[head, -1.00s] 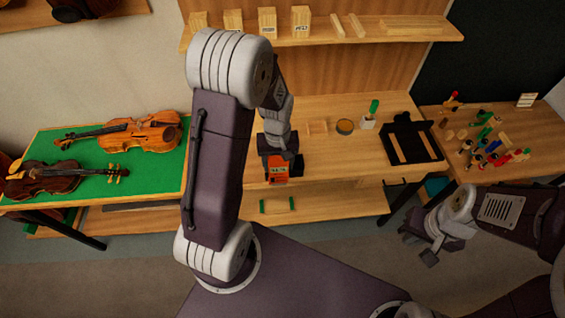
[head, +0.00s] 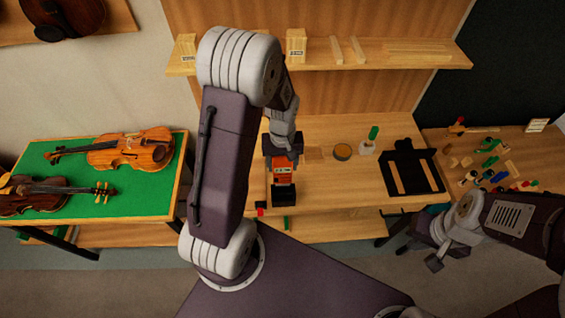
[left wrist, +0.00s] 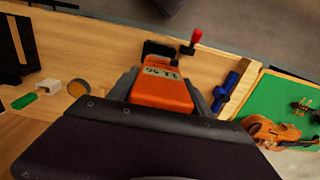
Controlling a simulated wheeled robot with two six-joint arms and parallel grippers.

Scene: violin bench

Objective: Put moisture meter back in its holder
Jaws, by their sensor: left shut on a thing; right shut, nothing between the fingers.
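The orange moisture meter (head: 281,168) is held by my left gripper (head: 283,160) over the front part of the bench. In the left wrist view the meter (left wrist: 160,94) sits between the two fingers of my left gripper (left wrist: 165,95), with dark markings on its face. A black box-like piece (head: 284,195), which looks like the holder, is just in front of the meter. It shows in the left wrist view (left wrist: 157,49) past the meter's far end, partly hidden. I cannot tell whether they touch. My right gripper (head: 436,258) is shut and empty, off the bench at the right.
A red-topped tool (left wrist: 193,42) stands near the bench's front edge beside the black piece. A blue tool (left wrist: 229,92) lies nearby. Violins lie on a green table (head: 130,193) at left.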

